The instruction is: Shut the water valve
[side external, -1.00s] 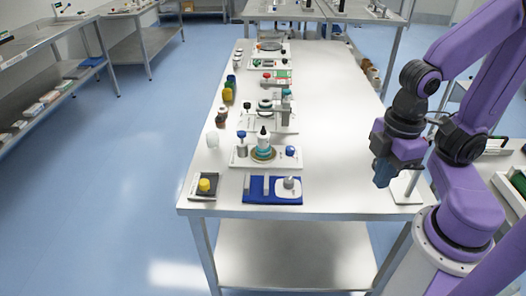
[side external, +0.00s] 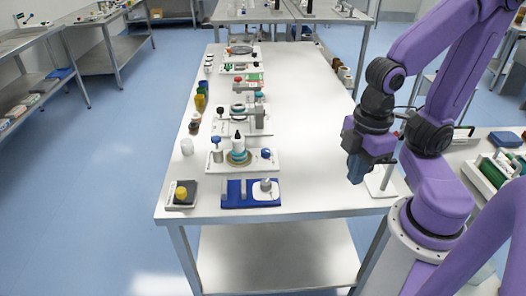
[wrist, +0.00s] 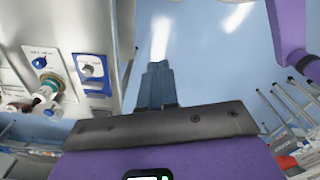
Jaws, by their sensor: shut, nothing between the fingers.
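My gripper (side external: 357,172) hangs beside the right edge of the steel table, with its blue fingers together and empty. The fingers also show in the wrist view (wrist: 158,85), over the floor. On the table is a white plate (side external: 208,166) with a blue-topped knob (side external: 216,141), a bottle on a round brown base (side external: 238,145) and a small blue knob (side external: 266,154). A blue-topped knob also shows in the wrist view (wrist: 39,63). No label is readable, so I cannot tell which part is the water valve. My gripper is well apart from these parts.
A blue plate with a round white fitting (side external: 265,186) lies in front. A dark tray with a yellow knob (side external: 181,193) is at the near left corner. More fittings (side external: 240,113) run back along the table. The table's right half (side external: 310,120) is mostly clear.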

